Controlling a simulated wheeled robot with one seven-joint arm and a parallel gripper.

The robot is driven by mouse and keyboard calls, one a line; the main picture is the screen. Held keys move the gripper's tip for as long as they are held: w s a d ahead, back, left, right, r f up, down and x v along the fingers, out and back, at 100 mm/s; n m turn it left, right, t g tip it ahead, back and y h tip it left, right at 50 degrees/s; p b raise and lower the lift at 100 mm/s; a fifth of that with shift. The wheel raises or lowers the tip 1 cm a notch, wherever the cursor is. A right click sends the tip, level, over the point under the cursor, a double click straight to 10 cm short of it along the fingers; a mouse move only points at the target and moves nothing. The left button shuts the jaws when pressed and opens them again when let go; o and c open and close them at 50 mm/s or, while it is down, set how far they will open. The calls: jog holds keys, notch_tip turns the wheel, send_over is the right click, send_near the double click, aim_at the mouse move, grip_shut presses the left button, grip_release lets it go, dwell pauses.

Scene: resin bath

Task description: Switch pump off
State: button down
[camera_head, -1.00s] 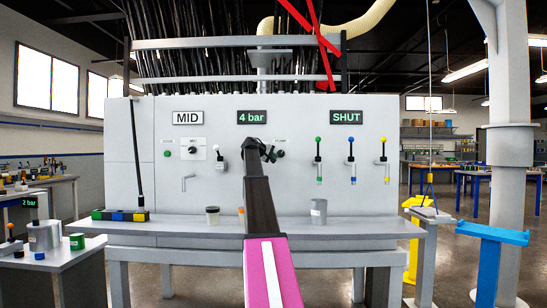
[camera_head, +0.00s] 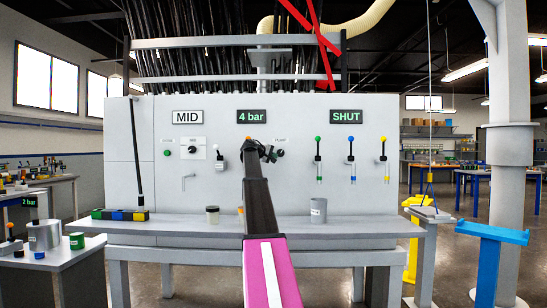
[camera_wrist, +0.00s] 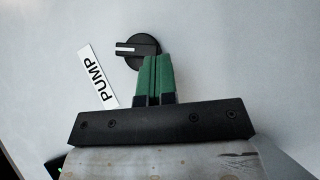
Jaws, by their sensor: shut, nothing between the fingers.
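The pump knob (camera_head: 281,153) is a round black rotary switch on the grey panel, just right of my gripper in the head view. In the wrist view the knob (camera_wrist: 133,48) has a white pointer line on its bar, and the tilted "PUMP" label (camera_wrist: 98,77) lies left of it. My gripper (camera_wrist: 157,60) has green fingers, shut together and empty. The fingertips overlap the knob's lower right edge in the picture. I cannot tell whether they touch it. In the head view my gripper (camera_head: 267,153) is small and dark against the panel.
Signs on the panel read "MID" (camera_head: 187,117), "4 bar" (camera_head: 252,116) and "SHUT" (camera_head: 346,115). Green, blue and yellow levers (camera_head: 351,158) are at the right. A grey cup (camera_head: 318,210) stands on the ledge.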

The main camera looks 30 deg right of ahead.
jog(key=shift+d+f+n+h, duration=0.2)
jog(key=shift+f+n+h, duration=0.25)
jog(key=shift+n+h, duration=0.4)
dwell(1.9)
jog(key=shift+s+f, duration=0.1)
dwell(1.1)
jog(key=f+v, duration=0.1)
jog(key=v, duration=0.9)
jog(key=shift+a+r, duration=0.35)
jog(key=shift+s, duration=0.1)
